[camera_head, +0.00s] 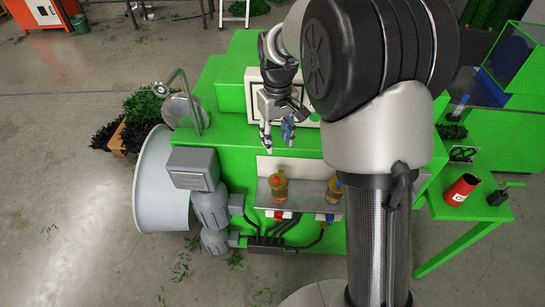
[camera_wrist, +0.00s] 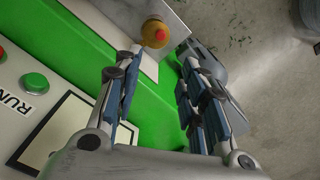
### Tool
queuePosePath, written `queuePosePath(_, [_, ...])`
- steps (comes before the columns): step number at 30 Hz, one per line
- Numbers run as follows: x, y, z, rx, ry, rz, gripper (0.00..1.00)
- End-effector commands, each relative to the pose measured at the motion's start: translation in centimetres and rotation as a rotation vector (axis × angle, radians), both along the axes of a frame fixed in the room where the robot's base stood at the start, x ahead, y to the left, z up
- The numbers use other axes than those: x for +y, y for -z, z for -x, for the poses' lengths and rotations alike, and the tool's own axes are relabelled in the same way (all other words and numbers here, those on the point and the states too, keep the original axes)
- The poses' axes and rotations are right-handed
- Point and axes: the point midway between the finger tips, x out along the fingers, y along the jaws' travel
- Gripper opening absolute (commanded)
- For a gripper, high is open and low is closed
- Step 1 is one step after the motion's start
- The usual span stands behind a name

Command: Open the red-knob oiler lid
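The red-knob oiler (camera_head: 279,189) is a small amber cup on the grey shelf at the front of the green machine. Its red knob (camera_wrist: 160,34) faces the wrist camera near the top of that view, on a round yellow-orange top. I cannot tell whether the lid is open or shut. My gripper (camera_head: 277,146) is over the green machine top, behind and above this oiler and apart from it. In the wrist view its two fingers (camera_wrist: 161,62) are spread with nothing between them, and the oiler lies beyond their tips.
A second amber oiler with a blue knob (camera_head: 334,189) stands to the right on the same shelf (camera_head: 306,197). A panel with a green RUN button (camera_wrist: 35,83) lies at the wrist view's left. A red can (camera_head: 461,189) stands on the green side table.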

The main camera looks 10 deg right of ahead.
Motion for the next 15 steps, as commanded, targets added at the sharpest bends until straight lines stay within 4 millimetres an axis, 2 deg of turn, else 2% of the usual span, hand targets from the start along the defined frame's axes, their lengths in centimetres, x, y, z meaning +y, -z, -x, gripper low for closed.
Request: queuePosePath(15, [0.0, 10.9, 0.2, 0.004, 0.001, 0.0, 0.38])
